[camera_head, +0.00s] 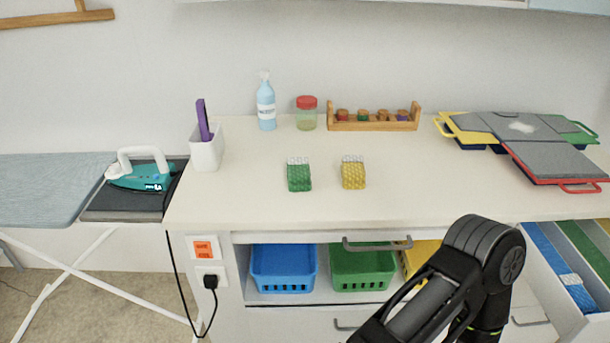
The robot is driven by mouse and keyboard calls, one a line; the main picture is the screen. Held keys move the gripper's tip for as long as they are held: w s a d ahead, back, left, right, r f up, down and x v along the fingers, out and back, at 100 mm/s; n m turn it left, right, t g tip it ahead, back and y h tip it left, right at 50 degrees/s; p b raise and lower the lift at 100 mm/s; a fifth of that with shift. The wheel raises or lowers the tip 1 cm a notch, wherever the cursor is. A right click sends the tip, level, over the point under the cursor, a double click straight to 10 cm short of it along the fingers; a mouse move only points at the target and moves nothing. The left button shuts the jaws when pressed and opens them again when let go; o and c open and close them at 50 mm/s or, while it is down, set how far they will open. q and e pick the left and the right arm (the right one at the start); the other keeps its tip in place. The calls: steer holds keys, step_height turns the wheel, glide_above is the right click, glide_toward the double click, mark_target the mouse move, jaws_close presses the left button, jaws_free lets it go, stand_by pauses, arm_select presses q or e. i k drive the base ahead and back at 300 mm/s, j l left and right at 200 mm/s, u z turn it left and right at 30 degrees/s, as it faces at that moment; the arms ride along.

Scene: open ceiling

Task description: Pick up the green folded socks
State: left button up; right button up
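The green folded socks (299,176) lie on the white counter (240,204), left of its middle. They are a small green bundle with a white top edge. A similar yellow folded pair (353,174) lies a little to their right, apart from them. One of my arms, dark and bent, shows at the lower right, below the counter's front edge. Its gripper is outside the picture. My other arm and gripper are not seen. Nothing touches the green socks.
A white holder (207,152), spray bottle (266,103), red-lidded jar (306,113) and wooden rack (373,118) stand behind. Colored trays (560,160) lie at right. An open drawer (560,262) juts out at lower right. An iron (141,172) is at left.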

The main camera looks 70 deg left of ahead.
mark_target(299, 170)
steer(key=i+l, duration=0.2)
steer(key=i, duration=0.25)
steer(key=i+l, duration=0.2)
steer(key=i, duration=0.25)
steer(key=u, duration=3.15)
